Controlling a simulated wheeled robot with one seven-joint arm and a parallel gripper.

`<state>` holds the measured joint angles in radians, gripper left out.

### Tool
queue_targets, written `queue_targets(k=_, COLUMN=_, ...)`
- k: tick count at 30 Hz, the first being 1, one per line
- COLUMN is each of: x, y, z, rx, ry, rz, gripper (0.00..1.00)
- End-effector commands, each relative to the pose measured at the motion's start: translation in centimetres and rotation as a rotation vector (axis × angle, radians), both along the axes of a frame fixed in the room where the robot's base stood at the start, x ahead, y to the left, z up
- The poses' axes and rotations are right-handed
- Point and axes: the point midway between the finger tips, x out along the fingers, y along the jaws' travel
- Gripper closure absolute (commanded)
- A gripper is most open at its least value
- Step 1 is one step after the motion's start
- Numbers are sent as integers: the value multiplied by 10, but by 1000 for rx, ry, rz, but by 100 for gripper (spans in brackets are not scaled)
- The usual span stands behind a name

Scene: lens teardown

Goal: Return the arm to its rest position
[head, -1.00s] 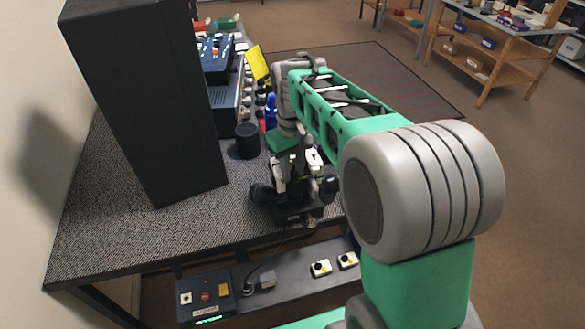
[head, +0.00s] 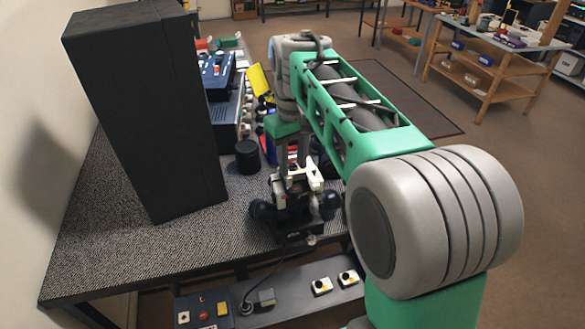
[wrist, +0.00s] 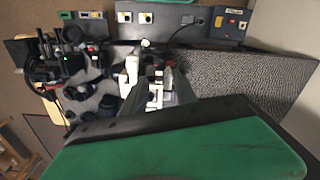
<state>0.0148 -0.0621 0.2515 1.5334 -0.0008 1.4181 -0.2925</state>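My gripper (head: 294,168) is above the workbench, below its green palm, with its grey fingers pointing down. In the wrist view my gripper (wrist: 156,90) shows two grey fingers standing apart, and I see nothing clearly held between them. A black device with round side knobs and white parts (head: 297,216) stands on the bench directly below and in front of the fingers. White parts also show between the fingers in the wrist view; whether they touch the fingers is unclear. My arm reaches out over the bench's right side.
A tall black cabinet (head: 145,110) stands at the left of the speckled bench (head: 130,245). The floor to the right is open; wooden shelves (head: 490,75) stand farther back.

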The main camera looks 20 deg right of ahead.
Motion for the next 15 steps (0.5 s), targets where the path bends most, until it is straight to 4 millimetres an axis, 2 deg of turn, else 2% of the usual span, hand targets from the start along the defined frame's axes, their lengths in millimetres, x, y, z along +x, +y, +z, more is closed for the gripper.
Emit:
queue_targets(k=9, x=-2, y=0, z=0, rx=-1, ry=-5, rz=-3, gripper=66)
queue_targets(k=11, x=-11, y=1, z=-2, rx=0, ry=-24, rz=-19, gripper=66)
queue_targets(k=15, x=-52, y=4, z=-16, rx=4, ry=-111, rz=-89, gripper=66)
